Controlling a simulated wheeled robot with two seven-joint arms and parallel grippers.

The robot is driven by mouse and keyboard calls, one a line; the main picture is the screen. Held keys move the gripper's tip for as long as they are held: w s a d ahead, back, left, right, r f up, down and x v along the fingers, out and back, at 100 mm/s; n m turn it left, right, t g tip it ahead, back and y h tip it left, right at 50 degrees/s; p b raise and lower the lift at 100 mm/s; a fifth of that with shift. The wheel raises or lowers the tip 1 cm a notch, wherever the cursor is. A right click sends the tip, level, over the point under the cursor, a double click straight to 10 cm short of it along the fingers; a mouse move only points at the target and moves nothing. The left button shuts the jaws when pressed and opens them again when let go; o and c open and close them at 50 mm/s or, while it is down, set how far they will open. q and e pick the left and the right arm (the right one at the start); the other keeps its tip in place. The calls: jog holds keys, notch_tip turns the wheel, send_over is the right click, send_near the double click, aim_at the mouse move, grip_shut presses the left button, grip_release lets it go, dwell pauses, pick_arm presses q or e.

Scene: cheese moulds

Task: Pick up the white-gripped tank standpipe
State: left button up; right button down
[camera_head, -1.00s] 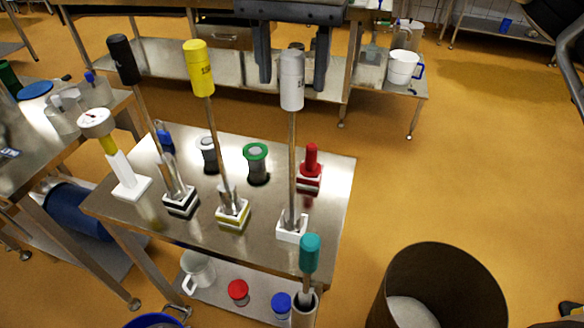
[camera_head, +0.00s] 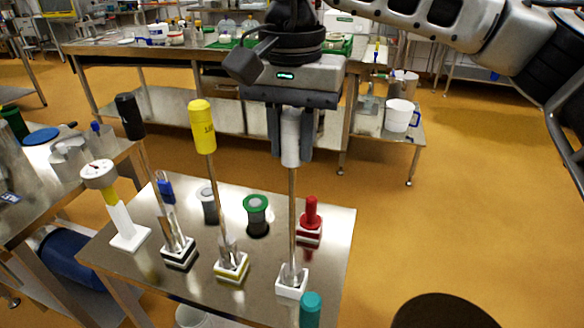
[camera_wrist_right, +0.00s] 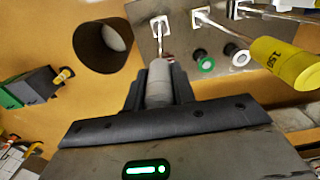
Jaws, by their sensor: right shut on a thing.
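The white-gripped standpipe (camera_head: 291,200) stands upright, its metal rod running down to a white square base (camera_head: 292,281) on the steel table. My right gripper (camera_head: 291,140) comes from above and is shut on its white grip, one finger on each side. In the right wrist view the grip (camera_wrist_right: 158,84) sits between the two dark fingers, with the rod and white base beyond. The base appears to be still at the table top; I cannot tell whether it touches. My left gripper is not in view.
A yellow-gripped standpipe (camera_head: 203,128) stands close to the left, with a black-gripped one (camera_head: 129,117) beyond it. A red-handled item (camera_head: 311,220), a green-rimmed cup (camera_head: 256,214) and a teal handle (camera_head: 310,310) are near.

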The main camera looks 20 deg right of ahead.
pick_arm(q)
jog(key=p, duration=0.1)
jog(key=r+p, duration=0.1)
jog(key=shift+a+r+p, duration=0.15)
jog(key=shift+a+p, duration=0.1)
jog(key=shift+p, duration=0.1)
pick_arm(e)
notch_tip(320, 180, up, 18)
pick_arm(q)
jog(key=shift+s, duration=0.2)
pick_arm(e)
jog(key=shift+f, duration=0.1)
dwell(0.5)
